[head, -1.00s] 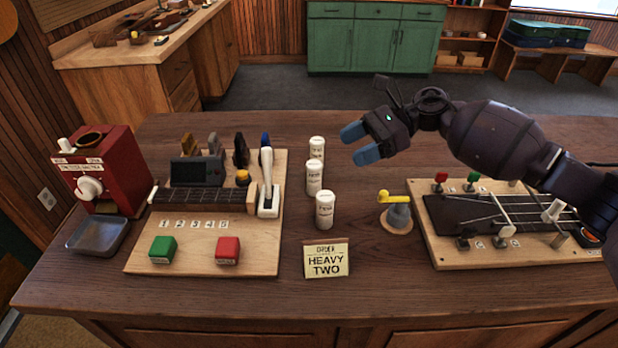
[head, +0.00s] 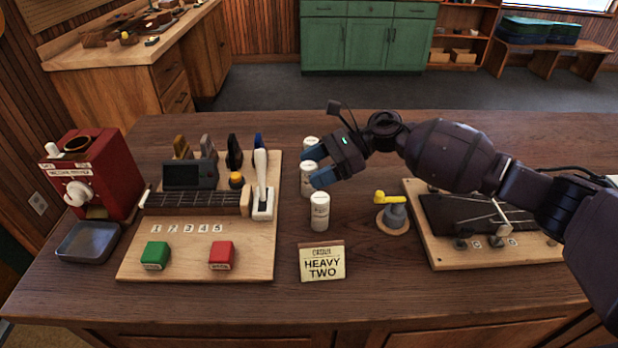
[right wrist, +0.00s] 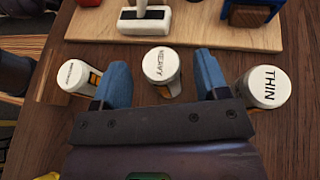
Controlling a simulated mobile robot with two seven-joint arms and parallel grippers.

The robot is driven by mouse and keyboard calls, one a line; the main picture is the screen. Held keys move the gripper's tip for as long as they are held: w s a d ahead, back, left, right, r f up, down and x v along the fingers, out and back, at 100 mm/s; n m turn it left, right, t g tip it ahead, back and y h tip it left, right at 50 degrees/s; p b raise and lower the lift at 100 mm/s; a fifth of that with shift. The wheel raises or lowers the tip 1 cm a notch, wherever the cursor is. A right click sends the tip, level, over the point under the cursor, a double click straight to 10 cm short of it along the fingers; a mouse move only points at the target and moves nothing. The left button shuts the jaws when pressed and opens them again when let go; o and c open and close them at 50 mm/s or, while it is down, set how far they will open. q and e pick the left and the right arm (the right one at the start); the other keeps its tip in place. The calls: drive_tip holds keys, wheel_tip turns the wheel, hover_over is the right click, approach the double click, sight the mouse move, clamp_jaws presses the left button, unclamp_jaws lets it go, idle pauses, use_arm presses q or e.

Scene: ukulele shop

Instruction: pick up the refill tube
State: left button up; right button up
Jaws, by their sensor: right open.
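Three white refill tubes stand upright in a row on the table: the near tube (head: 320,213), the middle tube (head: 306,183) and the far tube (head: 311,142). My right gripper (head: 326,163) is open at the middle tube. In the right wrist view, the tube marked HEAVY (right wrist: 161,66) stands in the gap between the blue fingers, just beyond their tips or between them; contact cannot be told. The tube marked THIN (right wrist: 266,90) is outside the right finger. Another tube (right wrist: 79,77), its lid print too small to read, is outside the left finger. My left gripper is not in view.
A card (head: 322,262) reads "HEAVY TWO". A wooden board (head: 190,261) with a fretboard, lever and red and green blocks lies left of the tubes. A yellow-handled crank (head: 393,214) and a stringed board (head: 450,258) are on the right. A red machine (head: 95,175) stands far left.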

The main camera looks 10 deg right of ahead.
drive_tip(key=x, duration=0.3)
drive_tip(key=shift+w+a, duration=0.1)
drive_tip(key=shift+a, duration=0.1)
drive_tip(key=c, duration=1)
drive_tip(key=shift+r, duration=0.15)
